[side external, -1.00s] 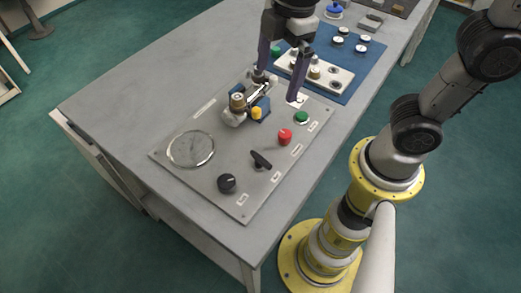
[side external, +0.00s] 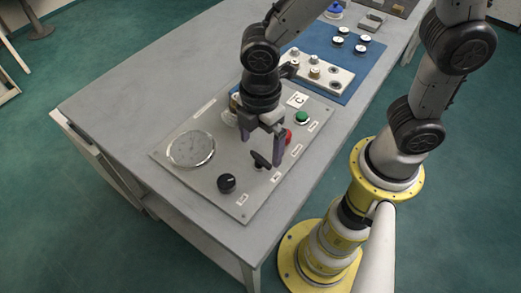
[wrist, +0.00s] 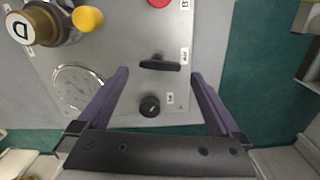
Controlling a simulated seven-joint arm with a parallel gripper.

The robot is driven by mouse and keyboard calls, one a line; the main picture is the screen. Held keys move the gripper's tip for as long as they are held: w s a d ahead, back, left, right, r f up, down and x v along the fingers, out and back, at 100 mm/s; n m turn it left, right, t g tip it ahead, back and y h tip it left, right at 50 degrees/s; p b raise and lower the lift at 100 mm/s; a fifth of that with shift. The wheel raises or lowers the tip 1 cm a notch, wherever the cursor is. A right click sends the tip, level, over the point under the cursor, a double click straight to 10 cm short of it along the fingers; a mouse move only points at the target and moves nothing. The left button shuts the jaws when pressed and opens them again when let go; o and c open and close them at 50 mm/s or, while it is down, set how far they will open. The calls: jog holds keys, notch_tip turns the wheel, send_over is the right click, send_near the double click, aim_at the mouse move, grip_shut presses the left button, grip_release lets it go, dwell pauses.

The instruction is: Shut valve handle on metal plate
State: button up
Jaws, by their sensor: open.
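The metal plate (side external: 210,180) lies on the table and carries a black lever handle (side external: 262,160), labelled beside it. My gripper (side external: 262,147) is open above the plate, pointing down near this lever. In the wrist view my gripper (wrist: 172,75) has its purple fingers spread wide. The black lever (wrist: 160,63) lies just beyond and between the tips, crosswise, not gripped. A brass-capped valve (wrist: 35,25) with a yellow knob (wrist: 88,18) is at the upper left of the wrist view. In the side view my gripper mostly hides that valve.
The plate also has a round gauge (side external: 192,149), a black dial (side external: 226,183), a red button (side external: 287,136) and a green button (side external: 302,117). A blue mat (side external: 350,85) with a fittings block (side external: 318,72) lies behind. The table's left side is clear.

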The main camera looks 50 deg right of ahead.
aim_at(260, 158)
jog(key=shift+f, duration=1.6)
jog(key=c, duration=1.2)
jog(key=shift+c, duration=0.2)
